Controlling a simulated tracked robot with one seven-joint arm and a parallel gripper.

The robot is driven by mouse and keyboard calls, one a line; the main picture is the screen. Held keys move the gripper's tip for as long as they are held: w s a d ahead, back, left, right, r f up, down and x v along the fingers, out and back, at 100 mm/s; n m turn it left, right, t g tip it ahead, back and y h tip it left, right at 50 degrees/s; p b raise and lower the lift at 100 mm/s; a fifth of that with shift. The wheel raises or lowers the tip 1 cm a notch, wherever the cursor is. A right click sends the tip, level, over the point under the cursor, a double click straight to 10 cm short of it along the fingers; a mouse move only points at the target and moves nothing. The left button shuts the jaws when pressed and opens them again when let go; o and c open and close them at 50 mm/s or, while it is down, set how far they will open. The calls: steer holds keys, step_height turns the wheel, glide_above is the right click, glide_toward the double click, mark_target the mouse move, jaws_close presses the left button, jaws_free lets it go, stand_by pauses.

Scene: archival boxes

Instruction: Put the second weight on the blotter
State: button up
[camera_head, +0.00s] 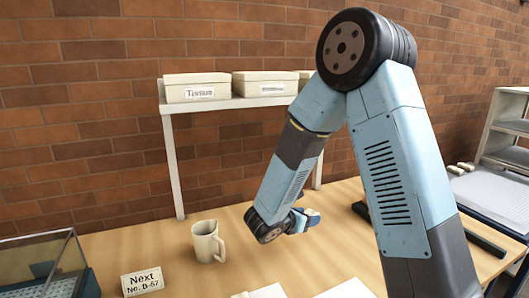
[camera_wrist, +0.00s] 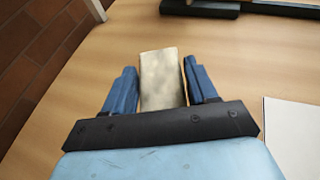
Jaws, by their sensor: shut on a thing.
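My gripper (camera_wrist: 160,68) has its two blue fingers on either side of a pale beige block (camera_wrist: 161,82), which looks like the weight, and is shut on it. In the head view my gripper (camera_head: 305,219) is low over the wooden table, right of the jug; the block is hard to make out there. I cannot tell whether the block touches the table. A white sheet (camera_wrist: 294,132), perhaps the blotter, lies right of my gripper in the wrist view. Pale sheets (camera_head: 345,289) are cut off at the head view's bottom edge.
A cream jug (camera_head: 207,242) and a sign (camera_head: 142,281) stand left of my gripper. A glass case (camera_head: 45,265) is at far left. A shelf (camera_head: 172,150) with labelled boxes (camera_head: 196,87) stands behind. A dark bar (camera_head: 484,240) and white mesh board (camera_head: 490,190) lie right.

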steer(key=w+d+n+t+y, duration=0.3)
steer(key=w+d+n+y, duration=0.2)
steer(key=w+d, duration=0.6)
steer(key=shift+w+d+f+n+t, duration=0.15)
steer(key=shift+w+f+n+t, duration=0.2)
steer(key=shift+w, duration=0.55)
